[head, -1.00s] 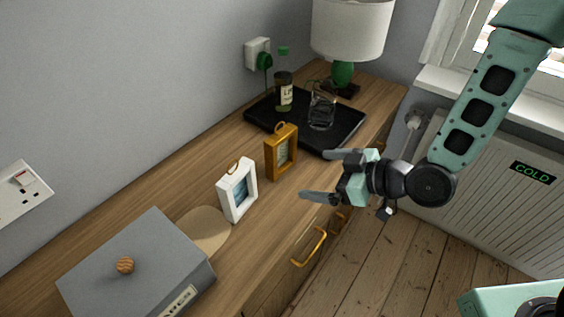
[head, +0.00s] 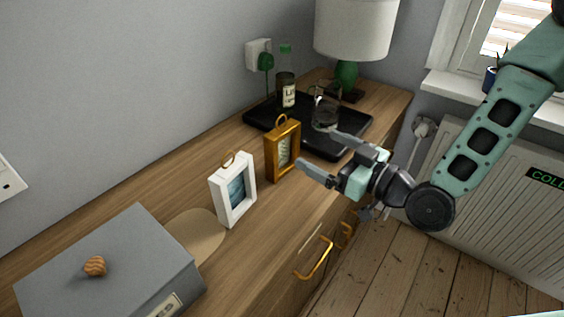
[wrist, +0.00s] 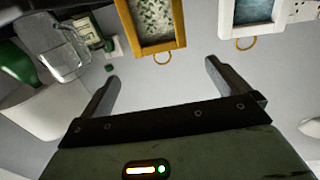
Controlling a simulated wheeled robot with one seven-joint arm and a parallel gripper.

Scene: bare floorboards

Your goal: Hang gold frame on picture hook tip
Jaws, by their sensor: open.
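The gold frame (head: 283,151) stands upright on the wooden dresser top, with a ring on its top edge. It also shows in the wrist view (wrist: 179,40), upside down at the top, ahead of the fingers and between their lines. My gripper (head: 318,152) is open and empty, just right of the gold frame and apart from it. Its two fingers show in the wrist view (wrist: 160,82) with only wall seen between them. A white frame (head: 234,190) with a similar ring stands to the left of the gold one. No picture hook can be made out in these views.
A black tray (head: 348,150) behind the gold frame holds a glass jug (head: 325,108) and a bottle (head: 286,92). A lamp (head: 354,28) stands at the back. A grey box (head: 120,262) sits front left. Drawer handles (head: 313,260) stick out below the dresser edge.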

